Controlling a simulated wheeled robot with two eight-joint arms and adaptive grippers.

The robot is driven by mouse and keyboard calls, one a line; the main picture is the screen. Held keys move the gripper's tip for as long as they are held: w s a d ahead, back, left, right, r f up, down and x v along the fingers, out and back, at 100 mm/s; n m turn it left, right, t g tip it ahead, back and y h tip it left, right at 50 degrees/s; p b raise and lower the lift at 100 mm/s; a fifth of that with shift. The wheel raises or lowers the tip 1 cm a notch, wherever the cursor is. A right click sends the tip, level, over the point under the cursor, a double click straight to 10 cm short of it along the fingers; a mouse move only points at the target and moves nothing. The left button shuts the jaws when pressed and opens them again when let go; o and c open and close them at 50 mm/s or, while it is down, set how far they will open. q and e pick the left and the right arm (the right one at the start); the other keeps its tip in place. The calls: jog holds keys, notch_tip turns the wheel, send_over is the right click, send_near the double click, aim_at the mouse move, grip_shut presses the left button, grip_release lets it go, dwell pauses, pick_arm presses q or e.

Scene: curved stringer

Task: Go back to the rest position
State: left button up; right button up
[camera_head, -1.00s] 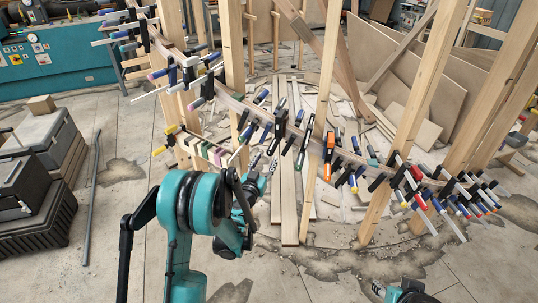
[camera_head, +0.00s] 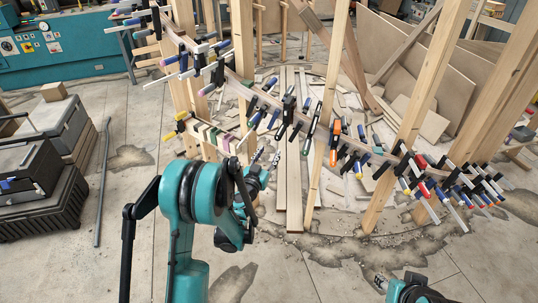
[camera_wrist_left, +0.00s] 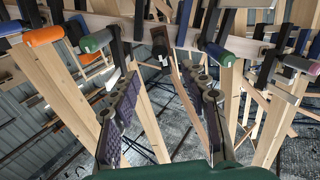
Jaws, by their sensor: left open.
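My left gripper (camera_head: 266,157) is in front of the curved stringer (camera_head: 236,86), at the lower middle of the head view. In the left wrist view its two ridged fingers (camera_wrist_left: 168,98) stand apart with nothing between them. The stringer, a curved wooden beam, carries several clamps (camera_head: 425,182) and is held by upright posts. In the left wrist view clamps with orange, green and blue handles (camera_wrist_left: 98,41) hang just beyond the fingertips. My right gripper (camera_head: 380,282) shows only partly at the bottom edge, and its jaws are too small to read.
Black cases (camera_head: 38,190) and a grey pipe (camera_head: 103,180) lie on the floor at left. A teal machine (camera_head: 65,45) stands behind. Loose boards (camera_head: 291,190) and scraps lie under the stringer. Plywood sheets (camera_head: 400,60) lean at the back right. The concrete floor at lower left is mostly clear.

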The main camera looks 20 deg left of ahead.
pick_arm(q)
jog(key=s+d+r+m+g+h, duration=0.3)
jog(key=s+d+r+g+h, duration=0.15)
jog(key=s+d+r, duration=0.6)
jog(key=s+a+f+n+g+y, duration=0.1)
jog(key=s+f+g, duration=0.1)
jog(key=s, duration=0.7)
jog(key=s+a+f+n+g+y, duration=0.1)
jog(key=s+f+g+y, duration=0.1)
jog(key=s, duration=0.7)
jog(key=s+a+f+n+g+y, duration=0.1)
jog(key=s+f+g+y, duration=0.1)
jog(key=s, duration=0.7)
jog(key=shift+a+f+n, duration=0.3)
jog(key=shift+f, duration=0.6)
